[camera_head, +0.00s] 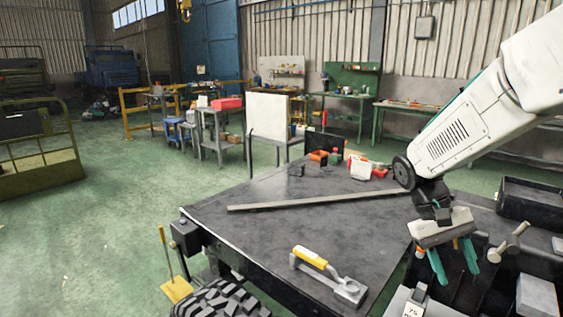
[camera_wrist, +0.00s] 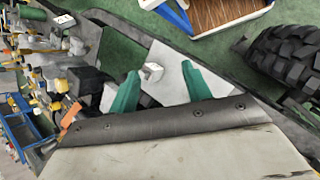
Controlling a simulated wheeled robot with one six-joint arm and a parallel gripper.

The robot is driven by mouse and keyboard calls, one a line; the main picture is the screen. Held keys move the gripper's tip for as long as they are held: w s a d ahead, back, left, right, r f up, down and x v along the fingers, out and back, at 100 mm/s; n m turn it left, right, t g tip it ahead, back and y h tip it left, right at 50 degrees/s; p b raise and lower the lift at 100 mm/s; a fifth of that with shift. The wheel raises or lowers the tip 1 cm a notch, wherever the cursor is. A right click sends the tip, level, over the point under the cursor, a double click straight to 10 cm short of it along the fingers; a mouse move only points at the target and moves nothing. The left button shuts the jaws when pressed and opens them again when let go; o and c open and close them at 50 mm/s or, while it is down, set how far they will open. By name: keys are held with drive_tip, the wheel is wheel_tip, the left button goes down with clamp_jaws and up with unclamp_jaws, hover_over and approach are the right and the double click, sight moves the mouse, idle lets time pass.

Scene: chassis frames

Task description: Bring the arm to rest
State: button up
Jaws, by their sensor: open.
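My gripper (camera_head: 453,262) hangs at the right in the head view, at the end of my white arm, with its teal fingers pointing down and spread apart. Nothing is between the fingers. In the wrist view the two teal fingers of my gripper (camera_wrist: 156,92) also stand apart, with a pale plate with a small block behind them. In the head view the gripper is beside the right part of the dark table (camera_head: 250,212), above dark trays and parts.
A yellow-handled tool (camera_head: 318,262) lies at the table's front. A long bar (camera_head: 310,200) crosses the table. Red and white items (camera_head: 361,167) sit at its back. A black bin (camera_head: 532,203) stands at the right. A tyre (camera_head: 220,299) is below the front edge. Green floor at left is largely clear.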

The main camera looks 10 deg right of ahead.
drive_tip(key=s+a+r+n+t+y, duration=0.1)
drive_tip(key=s+a+r+t, duration=0.2)
drive_tip(key=s+a, duration=0.3)
drive_tip(key=s+a+r+n+t+y, duration=0.1)
drive_tip(key=s+a+r+t+y, duration=0.1)
drive_tip(key=s+a, duration=0.5)
drive_tip(key=r+t, duration=0.1)
drive_tip(key=t, duration=0.1)
drive_tip(key=shift+s+r+t, duration=0.15)
drive_tip(key=shift+r+t, duration=0.15)
idle(0.4)
